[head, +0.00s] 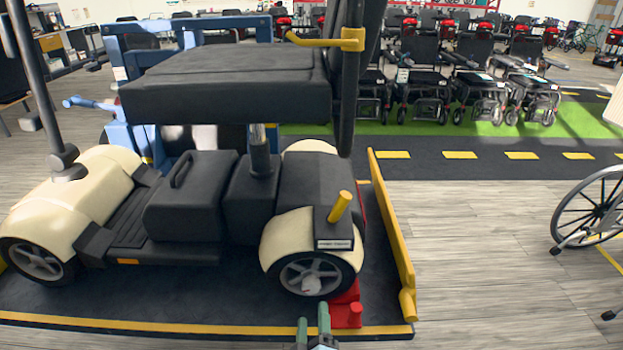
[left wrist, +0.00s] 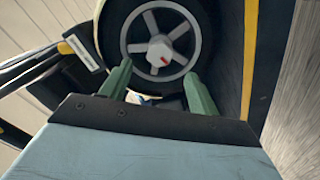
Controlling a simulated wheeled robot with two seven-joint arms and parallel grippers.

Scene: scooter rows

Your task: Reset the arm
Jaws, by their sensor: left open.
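My left gripper (head: 314,325) shows at the bottom centre of the head view, with its two green fingers pointing up, apart and empty. In the left wrist view the fingers (left wrist: 160,85) stand open in front of the scooter's rear wheel (left wrist: 158,45). A gap seems to lie between fingers and wheel, but I cannot tell how wide. The cream and black scooter (head: 185,200) stands on a dark platform (head: 180,310). Its rear wheel (head: 308,278) is next to a red wedge (head: 347,308). My right gripper is not in view.
A yellow rail (head: 393,235) edges the platform's right side. A blue frame (head: 112,60) stands behind the scooter. A wheelchair wheel (head: 593,212) is at the far right. Rows of wheelchairs (head: 480,80) stand at the back. The wooden floor (head: 480,260) right of the rail is clear.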

